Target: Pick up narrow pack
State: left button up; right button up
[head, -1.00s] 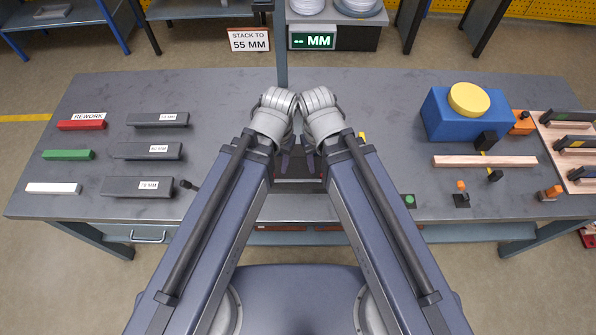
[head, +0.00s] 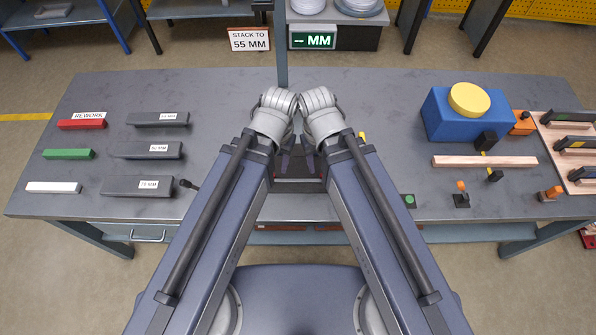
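Three dark grey bars with white labels lie in a column on the left of the table: a top bar (head: 148,119), a middle bar (head: 135,151) and a bottom bar (head: 125,186). The bottom label seems to read 70 MM; the others are too small to read surely. I cannot tell which thing is the narrow pack. My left gripper (head: 285,163) and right gripper (head: 311,162) are close together at the table's middle, well right of the bars. Their fingers are mostly hidden behind my arms, and nothing is visibly held.
Red (head: 82,124), green (head: 68,154) and white (head: 54,187) bars lie at far left. A blue block (head: 437,118) with a yellow disc (head: 469,99), a wooden strip (head: 484,161) and a wooden rack (head: 580,185) stand right. A sign (head: 249,40) reads "STACK TO 55 MM".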

aim_at(163, 118)
jog(key=k+l+u, duration=0.25)
jog(key=k+l, duration=0.2)
jog(key=k+l+u, duration=0.25)
jog(key=k, duration=0.3)
jog(key=l+z, duration=0.1)
jog(key=z, duration=0.35)
jog(key=j+z, duration=0.25)
jog(key=z, duration=0.15)
jog(key=j+z, duration=0.6)
jog(key=z, duration=0.2)
jog(key=k+j+z, duration=0.2)
jog(key=j, duration=0.3)
jog(key=k+j+z, duration=0.15)
jog(key=j, duration=0.3)
jog(key=k+j+z, duration=0.2)
jog(key=j, duration=0.25)
jog(key=k+j+z, duration=0.15)
jog(key=j, duration=0.3)
jog(key=k+j+z, duration=0.2)
jog(key=k+j, duration=0.4)
jog(key=j, duration=0.2)
jog(key=k+j, duration=0.45)
jog(key=j, duration=0.15)
jog(key=k+j, duration=0.4)
jog(key=j, duration=0.15)
jog(key=i+l, duration=0.15)
jog(key=i, duration=0.15)
